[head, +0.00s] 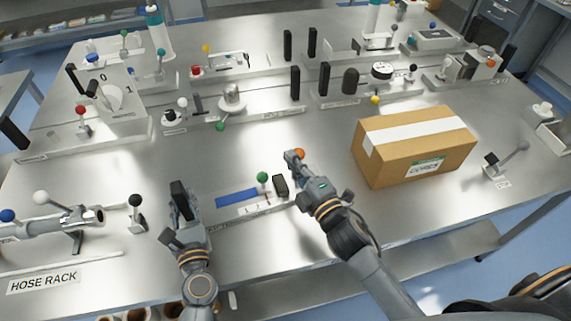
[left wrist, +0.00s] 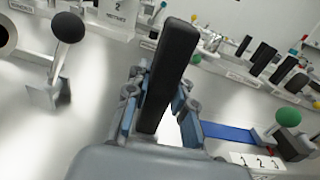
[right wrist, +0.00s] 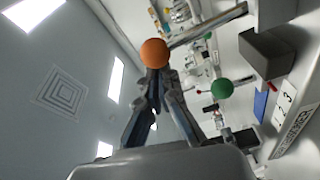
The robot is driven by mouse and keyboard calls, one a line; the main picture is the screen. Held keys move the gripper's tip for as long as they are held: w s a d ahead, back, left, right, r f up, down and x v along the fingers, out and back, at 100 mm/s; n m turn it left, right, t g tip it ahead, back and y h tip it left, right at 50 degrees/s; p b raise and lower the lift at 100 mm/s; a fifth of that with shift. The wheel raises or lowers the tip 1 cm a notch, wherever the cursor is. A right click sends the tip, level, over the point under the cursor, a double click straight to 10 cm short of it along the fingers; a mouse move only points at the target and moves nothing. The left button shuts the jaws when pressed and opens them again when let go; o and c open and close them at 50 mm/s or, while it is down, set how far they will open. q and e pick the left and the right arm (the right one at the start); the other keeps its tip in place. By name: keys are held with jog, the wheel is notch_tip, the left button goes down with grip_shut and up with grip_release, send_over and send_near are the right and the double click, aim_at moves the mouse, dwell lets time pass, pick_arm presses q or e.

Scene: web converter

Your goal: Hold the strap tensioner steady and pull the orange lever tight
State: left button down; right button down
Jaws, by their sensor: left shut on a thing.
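The strap tensioner appears to be the low grey fixture with a blue strap (head: 237,197), a 1-2-3 scale, a green knob (head: 263,177) and a black block (head: 280,187). My left gripper (head: 182,200) is shut on an upright black bar (left wrist: 172,70), left of the strap; whether the bar joins the fixture is unclear. My right gripper (head: 292,158) is right of the black block. The orange knob (head: 299,153) of the lever is at its fingertips and also shows in the right wrist view (right wrist: 154,53).
A taped cardboard box (head: 418,145) stands to the right of my right gripper. A black-knobbed lever (head: 135,201) and the hose rack (head: 70,222) are left of my left gripper. Rows of small fixtures and black posts (head: 295,83) line the back.

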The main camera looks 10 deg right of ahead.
aim_at(304, 153)
pick_arm(q)
jog(key=shift+s+a+f+g, duration=0.15)
jog(key=shift+f+g, duration=0.15)
jog(key=shift+f, duration=0.25)
pick_arm(e)
jog(key=d+m, duration=0.3)
jog(key=shift+w+d+r+t, duration=0.1)
jog(key=shift+w+d+t, duration=0.1)
jog(key=shift+t, duration=0.1)
jog(key=shift+w+d+m+h, duration=0.15)
jog(key=shift+d+m+h, duration=0.15)
jog(key=shift+d+m, duration=0.85)
jog(key=shift+a, duration=0.15)
jog(key=a+r, duration=0.2)
jog(key=a, duration=0.1)
jog(key=shift+a+r, duration=0.2)
jog(key=shift+a, duration=0.05)
jog(key=v, duration=1)
jog(key=shift+f, duration=0.2)
pick_arm(q)
jog(key=shift+r, duration=0.3)
pick_arm(e)
jog(key=shift+w+r, duration=0.15)
jog(key=shift+r, duration=0.05)
